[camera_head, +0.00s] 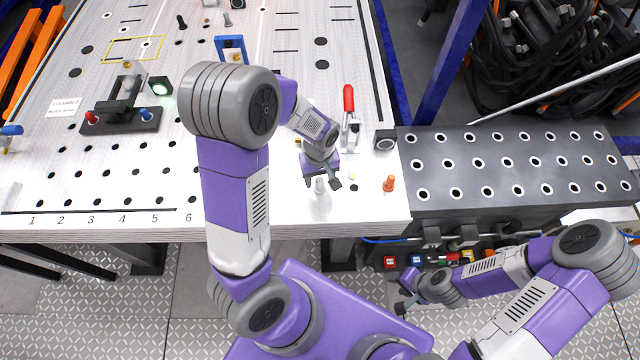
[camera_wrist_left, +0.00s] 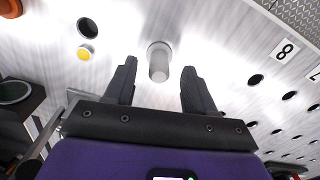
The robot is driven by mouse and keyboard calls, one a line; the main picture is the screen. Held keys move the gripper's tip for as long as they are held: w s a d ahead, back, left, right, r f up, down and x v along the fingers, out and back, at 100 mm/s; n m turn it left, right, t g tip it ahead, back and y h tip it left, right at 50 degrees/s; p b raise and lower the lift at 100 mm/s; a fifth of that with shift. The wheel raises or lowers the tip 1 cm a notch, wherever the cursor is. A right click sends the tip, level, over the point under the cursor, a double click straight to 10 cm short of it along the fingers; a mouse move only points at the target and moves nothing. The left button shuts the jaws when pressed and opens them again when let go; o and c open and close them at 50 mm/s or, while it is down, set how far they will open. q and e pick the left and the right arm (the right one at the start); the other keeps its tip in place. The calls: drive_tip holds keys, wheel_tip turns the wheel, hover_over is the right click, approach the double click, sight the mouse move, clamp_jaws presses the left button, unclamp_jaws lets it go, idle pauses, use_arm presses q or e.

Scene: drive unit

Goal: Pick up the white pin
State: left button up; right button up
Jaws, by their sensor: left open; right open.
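The white pin (camera_head: 319,186) stands on the light work table near its front edge. In the left wrist view the pin (camera_wrist_left: 159,62) is a pale cylinder, seen between and slightly beyond the two dark fingertips. My left gripper (camera_head: 322,181) is directly over the pin, pointing down at the table. In the left wrist view its fingers (camera_wrist_left: 158,85) are spread, with visible space on both sides of the pin and no contact seen. My right gripper (camera_head: 404,296) hangs at the lower right, in front of the dark bench and away from the pin.
An orange pin (camera_head: 389,183) stands right of the white pin, with a small yellow button (camera_head: 352,177) between them. A red-handled clamp (camera_head: 348,100) and a dark block (camera_head: 384,140) stand behind. The grey perforated bench (camera_head: 510,175) adjoins the table's right side.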

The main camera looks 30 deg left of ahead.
sight(320, 187)
use_arm(q)
wheel_tip(320, 187, down, 2)
drive_tip(key=shift+w+f, duration=0.1)
drive_tip(key=shift+f, duration=0.1)
clamp_jaws()
idle(0.4)
